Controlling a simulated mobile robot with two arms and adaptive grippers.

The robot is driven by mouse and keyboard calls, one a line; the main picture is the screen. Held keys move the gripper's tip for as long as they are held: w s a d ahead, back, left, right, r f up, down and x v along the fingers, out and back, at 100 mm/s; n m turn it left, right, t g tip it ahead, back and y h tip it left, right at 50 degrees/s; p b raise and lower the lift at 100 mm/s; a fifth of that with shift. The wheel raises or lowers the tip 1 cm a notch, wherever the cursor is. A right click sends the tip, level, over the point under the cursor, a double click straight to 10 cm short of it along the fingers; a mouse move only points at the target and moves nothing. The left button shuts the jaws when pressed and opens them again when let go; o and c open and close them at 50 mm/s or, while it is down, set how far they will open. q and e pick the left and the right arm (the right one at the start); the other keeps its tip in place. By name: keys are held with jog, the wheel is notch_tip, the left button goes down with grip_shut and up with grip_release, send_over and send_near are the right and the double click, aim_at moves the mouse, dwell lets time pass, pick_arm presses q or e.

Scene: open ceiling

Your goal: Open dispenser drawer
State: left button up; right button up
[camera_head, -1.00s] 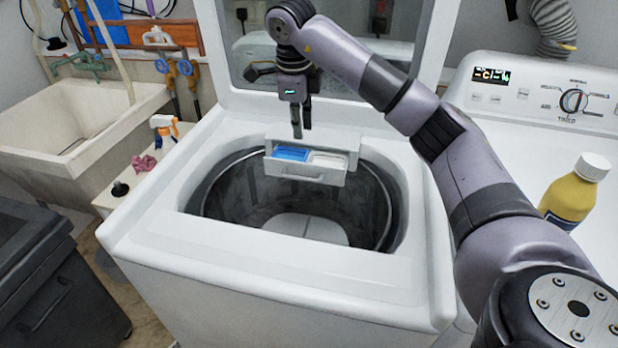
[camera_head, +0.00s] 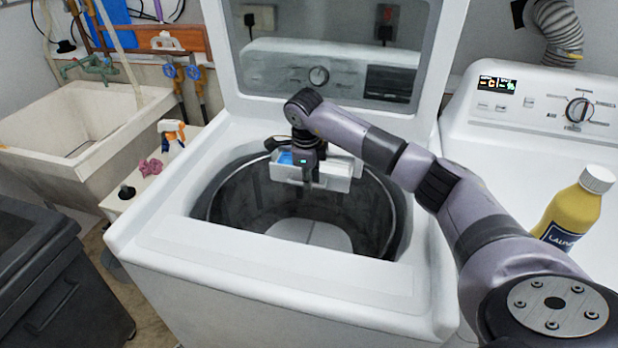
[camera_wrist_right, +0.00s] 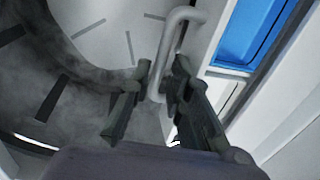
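The white dispenser drawer (camera_head: 338,184) stands partly out of its housing at the back of the washer's tub opening. Its blue compartment (camera_head: 284,157) shows in the head view, and also in the right wrist view (camera_wrist_right: 254,28). My right gripper (camera_head: 309,186) points down at the drawer front and covers part of it. In the right wrist view, the drawer handle (camera_wrist_right: 176,38) runs between the two fingers of my right gripper (camera_wrist_right: 162,66). The fingers are apart, one on each side of the handle; whether either touches it is unclear. My left gripper is not in view.
The washer's lid (camera_head: 330,60) stands raised behind my right arm. The round tub (camera_head: 290,215) is open below the drawer. A second machine with a yellow bottle (camera_head: 572,213) is at right. A sink (camera_head: 75,125) and spray bottle (camera_head: 172,138) are at left.

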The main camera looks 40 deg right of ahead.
jog(key=shift+c, duration=0.3)
grip_shut()
dwell(0.5)
